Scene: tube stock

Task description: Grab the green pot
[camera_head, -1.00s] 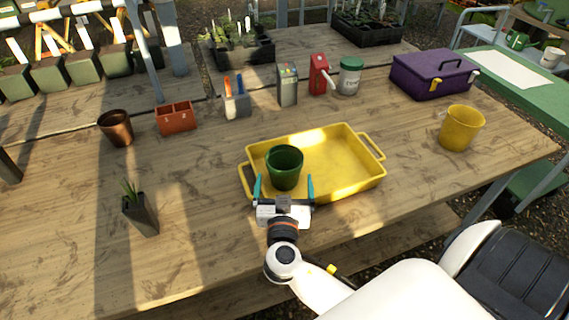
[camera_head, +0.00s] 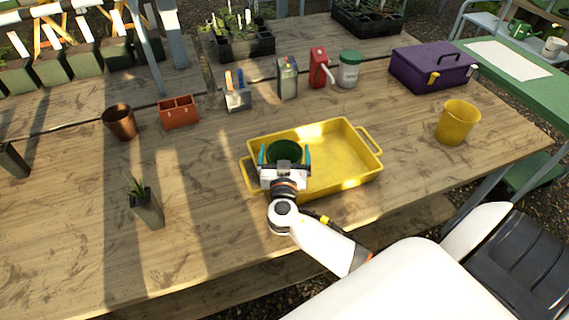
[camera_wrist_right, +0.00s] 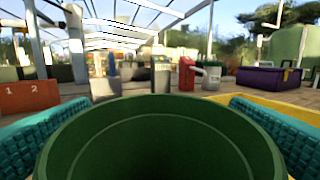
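The green pot (camera_head: 284,151) stands upright in the left part of the yellow tray (camera_head: 343,178). My right gripper (camera_head: 285,158) is open, with one teal finger on each side of the pot; its body hides the pot's lower front. In the right wrist view the pot (camera_wrist_right: 160,140) fills the lower middle, between the two teal fingers (camera_wrist_right: 160,128). A gap seems to show beside the left finger; whether either finger touches the pot I cannot tell. My left gripper is not clearly in view.
A yellow pot (camera_head: 457,122) stands right of the tray, a brown pot (camera_head: 120,122) and a potted plant (camera_head: 146,205) to the left. An orange box (camera_head: 178,111), a red container (camera_head: 318,68) and a purple case (camera_head: 432,67) stand behind. Table front left is mostly clear.

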